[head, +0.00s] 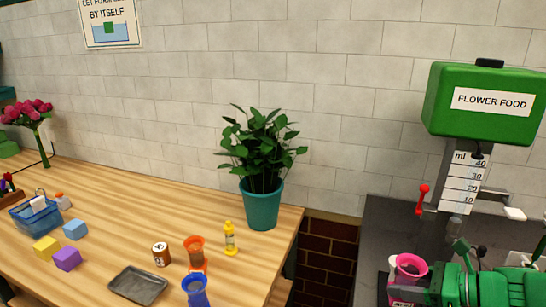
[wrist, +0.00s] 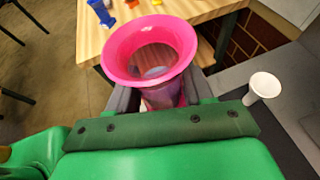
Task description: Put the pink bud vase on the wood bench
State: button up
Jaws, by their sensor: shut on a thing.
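The pink bud vase (head: 410,265) shows at the lower right in the head view, upright, its flared mouth facing up. It fills the upper middle of the wrist view (wrist: 112,62). My green gripper (wrist: 162,100) is shut on the vase below its rim, with a grey finger on each side. In the head view my gripper (head: 425,288) is at the vase's right, partly cut by the lower edge. The wood bench (head: 120,210) spans the left half of the head view and lies beyond the vase in the wrist view (wrist: 90,30).
The bench bears a teal potted plant (head: 263,205), yellow bottle (head: 230,240), orange vessel (head: 195,252), blue vessel (head: 195,290), brown jar (head: 160,254), grey tray (head: 138,286) and blocks. Bare wood shows mid-bench. A gap separates it from the grey counter (head: 385,225) with the flower food dispenser (head: 485,103). A white cup (wrist: 264,86) stands right of my gripper.

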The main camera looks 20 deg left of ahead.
jog(key=s+a+n+g, duration=0.1)
jog(key=s+a+g, duration=0.1)
jog(key=a, duration=1.4)
jog(key=s+a+n+g, duration=0.1)
jog(key=s+a+n, duration=0.1)
jog(key=a, duration=1.4)
jog(key=shift+s+r+g, duration=0.15)
jog(key=shift+s+g, duration=0.25)
jog(key=shift+s, duration=0.4)
jog(key=shift+w, duration=0.1)
jog(key=w+a+f, duration=0.2)
jog(key=w+f, duration=0.1)
jog(key=w+a+f, duration=0.2)
jog(key=w+a, duration=0.1)
jog(key=w+a+f, duration=0.3)
jog(key=shift+w+f, duration=0.35)
jog(key=shift+w, duration=0.05)
jog(key=shift+w+a+f, duration=0.3)
jog(key=shift+a+f, duration=0.05)
jog(key=shift+f, duration=0.2)
jog(key=shift+w+a+f, duration=0.1)
jog(key=shift+f, duration=1.5)
